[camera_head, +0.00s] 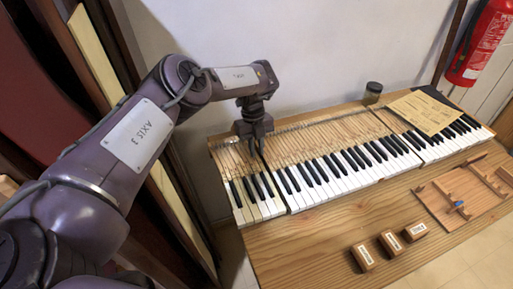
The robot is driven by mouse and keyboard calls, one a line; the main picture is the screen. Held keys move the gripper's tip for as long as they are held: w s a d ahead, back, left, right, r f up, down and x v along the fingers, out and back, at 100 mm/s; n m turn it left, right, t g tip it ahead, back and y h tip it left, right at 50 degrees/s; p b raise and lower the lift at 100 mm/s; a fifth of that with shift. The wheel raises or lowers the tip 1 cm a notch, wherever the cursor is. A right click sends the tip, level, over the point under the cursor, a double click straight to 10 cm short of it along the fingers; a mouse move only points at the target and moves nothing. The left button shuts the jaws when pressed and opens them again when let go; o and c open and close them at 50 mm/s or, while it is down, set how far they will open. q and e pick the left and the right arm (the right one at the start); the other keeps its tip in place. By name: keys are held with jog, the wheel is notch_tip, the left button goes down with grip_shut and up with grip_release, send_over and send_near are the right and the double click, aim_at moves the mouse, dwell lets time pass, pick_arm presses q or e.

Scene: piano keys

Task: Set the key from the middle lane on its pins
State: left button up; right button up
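The piano keyboard (335,175) lies along the wooden bench, with white and black keys in front and bare wooden key shanks behind. My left gripper (257,152) points down over the shanks in the left part of the keyboard. Its fingertips are small and close to the wood, so I cannot tell whether they are open or shut, or whether a key is between them. A dark gap (280,194) shows between the left keys and the middle section. The pins are too small to make out. My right gripper is not in view.
Several small labelled wooden blocks (391,242) stand in front. A paper sheet (424,111) and a dark jar (373,92) are at the back. The front left bench is clear.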

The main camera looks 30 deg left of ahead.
pick_arm(q)
jog(key=shift+p+v, duration=0.5)
jog(key=shift+v, duration=0.35)
jog(key=shift+s+d, duration=0.15)
jog(key=shift+s, duration=0.05)
jog(key=o, duration=0.6)
jog(key=shift+c, duration=0.2)
jog(key=shift+s+d+p+v, duration=0.1)
jog(key=shift+d+p+v, duration=0.05)
jog(key=shift+p+v, duration=0.6)
jog(key=shift+s+d+p+v, duration=0.15)
jog(key=shift+p+v, duration=0.55)
jog(key=shift+v, duration=0.15)
jog(key=shift+s+d+p+v, duration=0.1)
jog(key=shift+p+v, duration=0.6)
jog(key=shift+v, duration=0.1)
jog(key=shift+r, duration=0.15)
